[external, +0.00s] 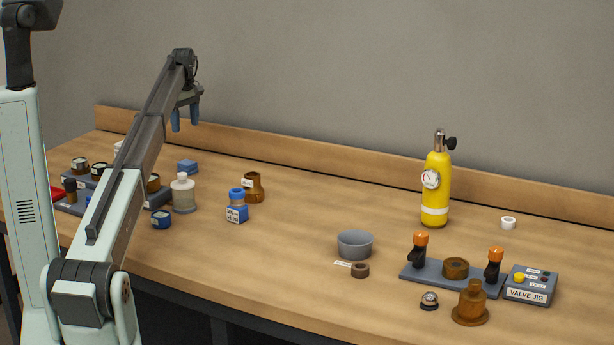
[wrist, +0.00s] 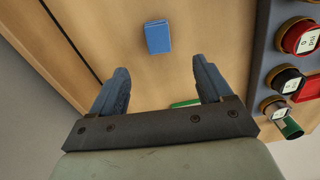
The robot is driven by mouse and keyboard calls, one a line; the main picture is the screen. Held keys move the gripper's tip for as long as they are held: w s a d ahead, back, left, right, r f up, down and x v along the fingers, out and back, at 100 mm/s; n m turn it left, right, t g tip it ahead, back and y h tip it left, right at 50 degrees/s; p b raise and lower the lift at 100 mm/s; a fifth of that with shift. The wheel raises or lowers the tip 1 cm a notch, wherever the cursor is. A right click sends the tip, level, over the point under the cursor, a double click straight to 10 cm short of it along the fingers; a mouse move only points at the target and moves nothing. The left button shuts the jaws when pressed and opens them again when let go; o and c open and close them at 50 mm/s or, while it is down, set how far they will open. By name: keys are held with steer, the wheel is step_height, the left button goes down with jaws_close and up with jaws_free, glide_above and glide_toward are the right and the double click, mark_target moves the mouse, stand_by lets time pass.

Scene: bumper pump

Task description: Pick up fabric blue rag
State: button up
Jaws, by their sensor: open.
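The blue rag (external: 187,166) is a small folded blue block lying on the bench near the back, left of centre in the external view. In the wrist view the rag (wrist: 157,37) lies flat on the wood, ahead of the fingertips and roughly between their lines. My gripper (external: 185,121) hangs above the back of the bench, over and slightly left of the rag, with its blue fingers pointing down. In the wrist view my gripper (wrist: 160,78) has its two fingers wide apart, with nothing between them. The rag is apart from the fingers.
A grey rack (wrist: 262,60) with jars stands beside the rag. A clear bottle (external: 183,194), blue-capped bottle (external: 237,206) and brown jar (external: 254,187) stand nearby. The wooden back ledge (external: 300,148) runs behind. A yellow cylinder (external: 436,190) stands farther right.

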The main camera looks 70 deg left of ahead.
glide_above(187, 162)
steer(key=f, duration=0.5)
steer(key=d+f, duration=0.1)
steer(key=f, duration=0.2)
steer(key=shift+f, duration=0.2)
steer(key=shift+a+f, duration=0.2)
steer(key=shift+f, duration=1.15)
steer(key=shift+a+f, duration=0.15)
steer(key=shift+f, duration=1.15)
steer(key=shift+c, duration=0.3)
steer(key=c, duration=1.1)
